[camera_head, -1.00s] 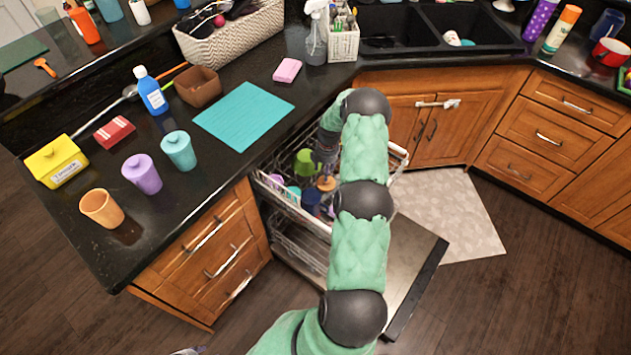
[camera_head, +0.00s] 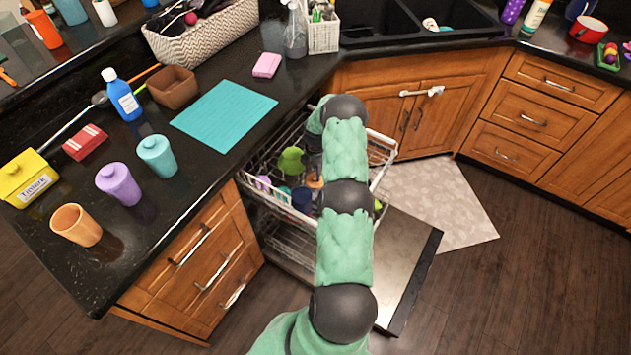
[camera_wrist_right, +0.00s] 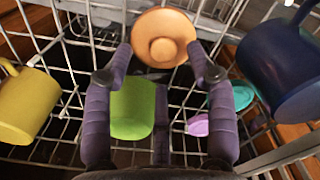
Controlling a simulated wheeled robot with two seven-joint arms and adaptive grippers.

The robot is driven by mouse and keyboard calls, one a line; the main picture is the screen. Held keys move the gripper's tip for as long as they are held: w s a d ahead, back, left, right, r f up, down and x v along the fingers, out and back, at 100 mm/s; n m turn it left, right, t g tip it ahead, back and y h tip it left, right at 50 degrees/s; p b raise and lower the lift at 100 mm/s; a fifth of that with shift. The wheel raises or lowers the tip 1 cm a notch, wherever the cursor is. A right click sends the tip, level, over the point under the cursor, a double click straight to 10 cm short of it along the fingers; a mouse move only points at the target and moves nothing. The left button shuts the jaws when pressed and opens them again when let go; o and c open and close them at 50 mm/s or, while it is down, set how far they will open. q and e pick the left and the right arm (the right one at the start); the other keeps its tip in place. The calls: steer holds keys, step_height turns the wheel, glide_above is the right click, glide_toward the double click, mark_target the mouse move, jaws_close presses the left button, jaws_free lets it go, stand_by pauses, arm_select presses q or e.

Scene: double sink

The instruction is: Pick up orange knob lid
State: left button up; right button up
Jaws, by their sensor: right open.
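The orange knob lid (camera_wrist_right: 177,27) is a round disc with a knob, seen knob-side on in the right wrist view, at the top centre over the dishwasher rack. A small part of the lid (camera_head: 315,181) shows in the head view, beside my arm. In the head view my right arm hides most of this gripper. My left gripper is not in view.
The dishwasher rack (camera_head: 262,212) also holds a green cup (camera_wrist_right: 132,108), a yellow mug (camera_wrist_right: 28,105), a dark blue mug (camera_wrist_right: 282,68) and teal and purple pieces. An orange cup (camera_head: 77,225) and lidded purple (camera_head: 119,184) and teal (camera_head: 157,156) canisters stand on the counter.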

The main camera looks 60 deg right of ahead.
mark_target(311, 181)
steer(key=f, duration=0.2)
steer(key=f+b, duration=0.1)
steer(key=shift+a+f, duration=0.2)
steer(key=shift+f, duration=0.2)
steer(key=shift+r, duration=0.1)
steer(key=c, duration=0.9)
steer(key=shift+c, duration=0.2)
